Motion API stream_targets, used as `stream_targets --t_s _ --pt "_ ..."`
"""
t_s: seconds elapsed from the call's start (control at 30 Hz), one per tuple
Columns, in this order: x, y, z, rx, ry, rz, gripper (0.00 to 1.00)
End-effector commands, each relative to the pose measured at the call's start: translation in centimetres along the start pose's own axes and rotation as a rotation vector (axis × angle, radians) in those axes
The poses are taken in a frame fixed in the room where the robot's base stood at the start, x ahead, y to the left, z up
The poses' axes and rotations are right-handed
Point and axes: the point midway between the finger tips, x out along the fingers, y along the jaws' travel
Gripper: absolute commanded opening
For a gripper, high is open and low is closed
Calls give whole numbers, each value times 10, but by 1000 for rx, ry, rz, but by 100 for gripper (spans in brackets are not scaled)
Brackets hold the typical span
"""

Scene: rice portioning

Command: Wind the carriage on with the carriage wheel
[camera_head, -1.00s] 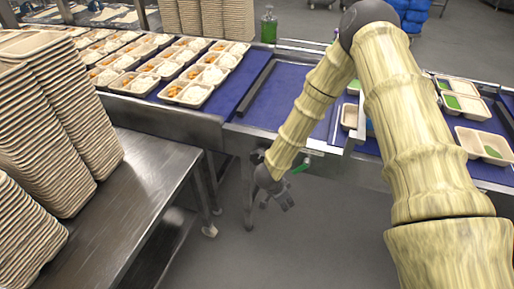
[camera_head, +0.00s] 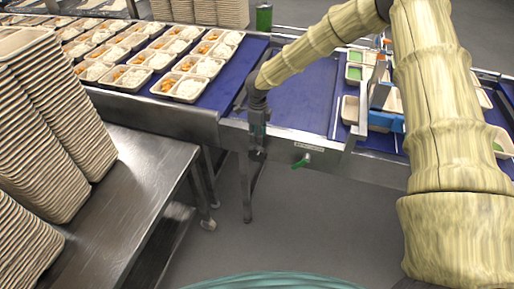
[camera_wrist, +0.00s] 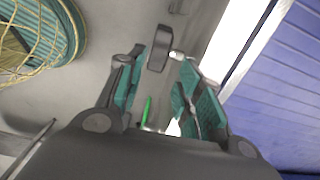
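A small green handle (camera_head: 302,161) sticks out from the front side of the conveyor frame, below a pale label. I cannot make out a full wheel around it. In the wrist view a thin green piece (camera_wrist: 147,110) shows between my fingers, farther off. The carriage (camera_head: 379,96), with a metal upright and blue parts, stands over the belt to the right of the handle. My gripper (camera_head: 257,138) hangs at the belt's front edge, left of the handle and apart from it. In the wrist view its teal-padded fingers (camera_wrist: 162,75) are apart with nothing gripped.
The blue belt (camera_head: 305,93) is bare between the filled trays (camera_head: 187,88) on the left and the trays with green contents on the right. A steel table (camera_head: 150,165) with tall tray stacks (camera_head: 55,110) stands at left. A green bottle (camera_head: 264,18) stands behind the belt. Floor ahead is clear.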

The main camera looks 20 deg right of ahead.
Motion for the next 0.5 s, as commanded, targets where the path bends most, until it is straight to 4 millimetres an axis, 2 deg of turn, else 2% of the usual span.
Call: stream_targets --t_s 0.3,0.5 --pt "47 1 1 -4 4 0 36" --pt "71 1 1 -4 3 0 36"
